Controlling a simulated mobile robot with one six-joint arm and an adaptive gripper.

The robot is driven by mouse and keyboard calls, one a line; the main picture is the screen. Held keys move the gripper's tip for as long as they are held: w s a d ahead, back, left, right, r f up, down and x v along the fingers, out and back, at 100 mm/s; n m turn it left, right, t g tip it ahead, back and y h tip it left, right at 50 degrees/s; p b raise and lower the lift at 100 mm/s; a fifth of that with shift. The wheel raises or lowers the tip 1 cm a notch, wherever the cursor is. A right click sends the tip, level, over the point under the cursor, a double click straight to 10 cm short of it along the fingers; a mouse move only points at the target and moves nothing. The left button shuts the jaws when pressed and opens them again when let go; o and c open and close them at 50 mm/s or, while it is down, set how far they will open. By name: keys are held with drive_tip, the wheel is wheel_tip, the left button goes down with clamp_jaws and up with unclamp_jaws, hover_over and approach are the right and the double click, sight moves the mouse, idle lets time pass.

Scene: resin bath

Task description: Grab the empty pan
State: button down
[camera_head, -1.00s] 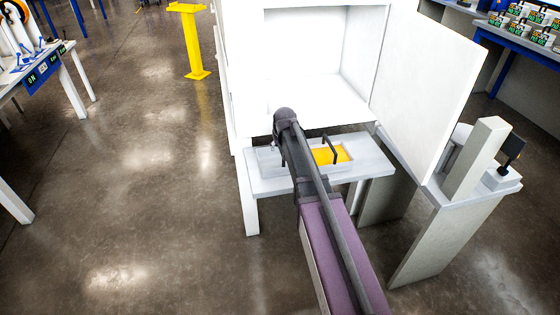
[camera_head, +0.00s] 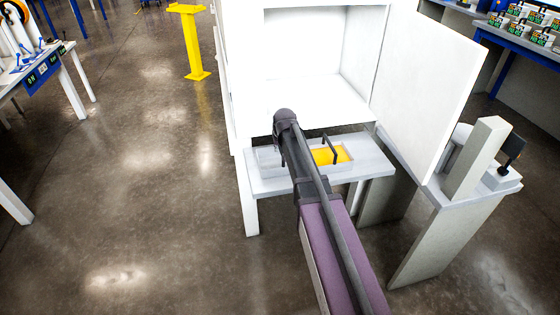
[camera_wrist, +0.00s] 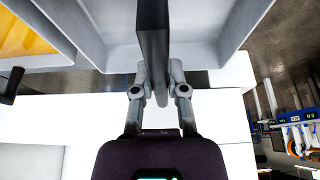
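The empty pan (camera_wrist: 205,25) is a light grey tray with bare inner walls. It fills the upper middle of the wrist view, with its dark upright handle (camera_wrist: 153,40) in the centre. My gripper (camera_wrist: 157,68) has one finger on each side of this handle, and both fingertips appear to touch it. In the head view the empty pan (camera_head: 266,156) sits on the left of the grey shelf (camera_head: 373,160), and my arm hides its handle and my fingers. Whether it is lifted cannot be told.
A second pan holding yellow resin (camera_head: 330,155) stands close to the right, with its own black handle (camera_head: 331,148). Above the shelf is an open white cabinet (camera_head: 317,50), its door (camera_head: 430,85) swung out right. A yellow stand (camera_head: 192,45) is at the back left.

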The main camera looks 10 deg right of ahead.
drive_tip(key=shift+r, duration=0.15)
idle(0.3)
wheel_tip(320, 180, up, 4)
drive_tip(key=p, duration=0.4)
drive_tip(key=shift+r, duration=0.1)
drive_tip(key=s+r+p, duration=0.1)
drive_tip(key=s, duration=1.5)
drive_tip(key=shift+a, duration=0.35)
